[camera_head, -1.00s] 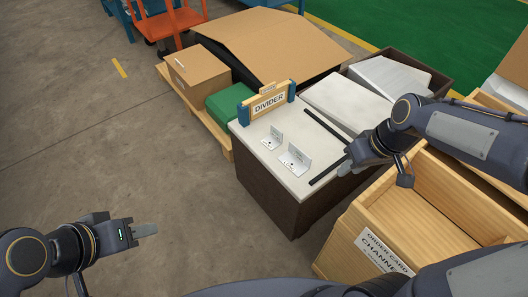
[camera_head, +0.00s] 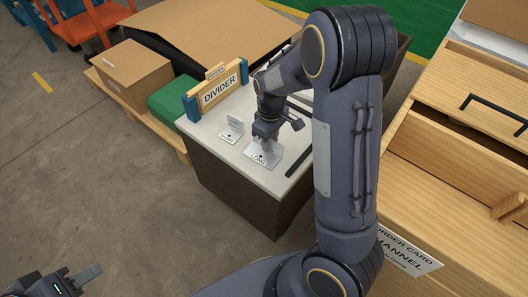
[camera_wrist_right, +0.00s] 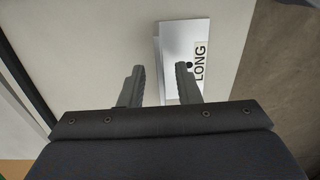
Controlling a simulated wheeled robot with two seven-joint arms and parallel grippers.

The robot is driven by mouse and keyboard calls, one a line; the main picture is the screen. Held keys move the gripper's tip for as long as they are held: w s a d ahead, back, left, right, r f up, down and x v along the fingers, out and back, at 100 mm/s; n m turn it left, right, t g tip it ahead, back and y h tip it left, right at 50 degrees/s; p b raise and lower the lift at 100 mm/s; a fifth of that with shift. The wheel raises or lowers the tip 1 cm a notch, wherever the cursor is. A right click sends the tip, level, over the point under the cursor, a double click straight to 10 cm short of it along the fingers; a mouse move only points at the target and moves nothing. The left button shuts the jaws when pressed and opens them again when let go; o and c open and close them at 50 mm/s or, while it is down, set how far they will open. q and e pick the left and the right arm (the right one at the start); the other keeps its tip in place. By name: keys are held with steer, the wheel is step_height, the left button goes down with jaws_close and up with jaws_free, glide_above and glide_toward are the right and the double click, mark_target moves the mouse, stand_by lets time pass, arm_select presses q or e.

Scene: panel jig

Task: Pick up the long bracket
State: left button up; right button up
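The long bracket (camera_head: 262,156), a pale angled piece labelled LONG, is on the white worktop. It also shows in the right wrist view (camera_wrist_right: 203,33), with its labelled plate to the right. My right gripper (camera_head: 266,141) points down at the bracket from above. In the right wrist view its two fingers (camera_wrist_right: 160,68) are apart, with the bracket's left edge between them and the right finger over part of the plate. I cannot tell whether they touch it. My left gripper (camera_head: 88,275) is at the lower left, away from the worktop; its finger gap cannot be made out.
A smaller bracket (camera_head: 232,130) stands left of the long one. The DIVIDER sign (camera_head: 219,90) is behind them on the worktop (camera_head: 210,122). A dark strip (camera_head: 298,161) lies to the right. Wooden bins (camera_head: 445,165) stand on the right, partly behind my right arm.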

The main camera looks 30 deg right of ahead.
steer(key=shift+s+f, duration=0.1)
steer(key=shift+f, duration=0.75)
jaws_close()
steer(key=shift+r, duration=0.15)
